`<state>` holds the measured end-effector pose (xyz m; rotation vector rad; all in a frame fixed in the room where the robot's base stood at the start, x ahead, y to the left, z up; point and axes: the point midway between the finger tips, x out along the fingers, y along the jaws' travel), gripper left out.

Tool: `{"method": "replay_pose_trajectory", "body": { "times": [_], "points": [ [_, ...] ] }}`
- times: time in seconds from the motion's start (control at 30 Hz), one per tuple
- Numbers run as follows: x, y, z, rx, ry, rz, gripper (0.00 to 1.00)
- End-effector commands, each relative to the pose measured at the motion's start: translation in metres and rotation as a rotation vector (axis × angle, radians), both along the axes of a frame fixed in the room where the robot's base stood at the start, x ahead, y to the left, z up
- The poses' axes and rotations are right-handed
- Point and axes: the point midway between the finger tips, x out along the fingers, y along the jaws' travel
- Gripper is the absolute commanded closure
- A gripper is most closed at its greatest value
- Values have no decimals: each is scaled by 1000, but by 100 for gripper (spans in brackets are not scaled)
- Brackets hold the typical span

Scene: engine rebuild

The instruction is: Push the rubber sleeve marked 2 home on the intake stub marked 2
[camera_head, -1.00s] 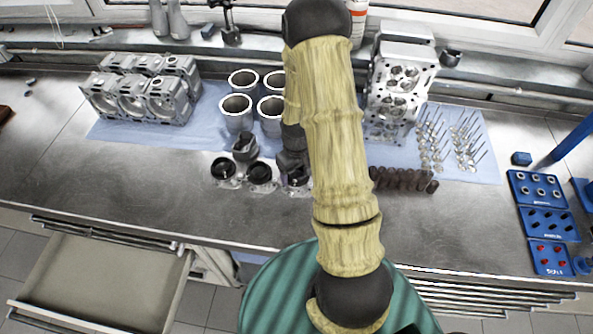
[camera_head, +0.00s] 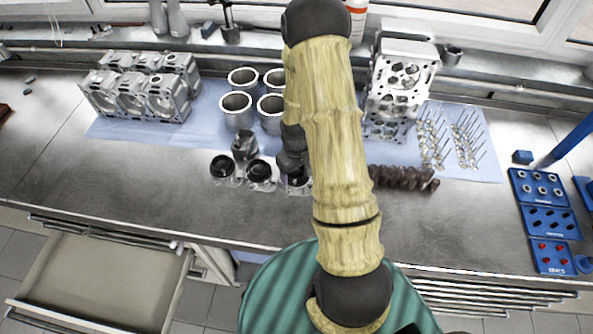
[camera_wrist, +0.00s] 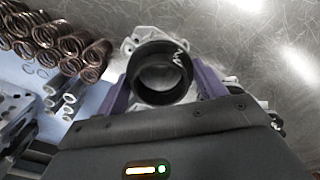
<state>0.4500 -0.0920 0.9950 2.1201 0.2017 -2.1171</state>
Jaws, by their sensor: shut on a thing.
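A black rubber sleeve (camera_wrist: 163,60) with a pale mark on its rim, which looks like a 2, is between the two purple fingers of my gripper (camera_wrist: 163,84) in the wrist view. My gripper is shut on it. A metal flange (camera_wrist: 129,46) shows behind the sleeve; the sleeve hides the stub, so I cannot tell how far down it sits. In the head view three flanged intake stubs with black tops stand in a row: left (camera_head: 222,168), middle (camera_head: 259,173) and right (camera_head: 298,182). My gripper (camera_head: 290,164) is over the right one, partly hidden by my arm.
A dark cylindrical part (camera_head: 244,145) stands behind the stubs. Grey cylinder liners (camera_head: 236,106) are behind that, and a cylinder head (camera_head: 400,85) is at right. Brown springs (camera_head: 405,178) lie right of my arm. The bench front (camera_head: 140,205) is clear.

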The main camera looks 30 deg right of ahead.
Motion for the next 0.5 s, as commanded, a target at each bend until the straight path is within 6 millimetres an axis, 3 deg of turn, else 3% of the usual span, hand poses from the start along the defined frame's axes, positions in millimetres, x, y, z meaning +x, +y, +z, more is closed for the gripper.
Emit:
{"method": "replay_pose_trajectory", "body": {
  "times": [0.3, 0.33, 0.43, 0.5],
  "points": [
    [-1, 0, -2, 1, 2, 0, 52],
    [-1, 0, -2, 1, 2, 0, 26],
    [-1, 0, -2, 0, 1, 0, 7],
    [0, 0, -2, 0, 1, 0, 5]
  ]
}}
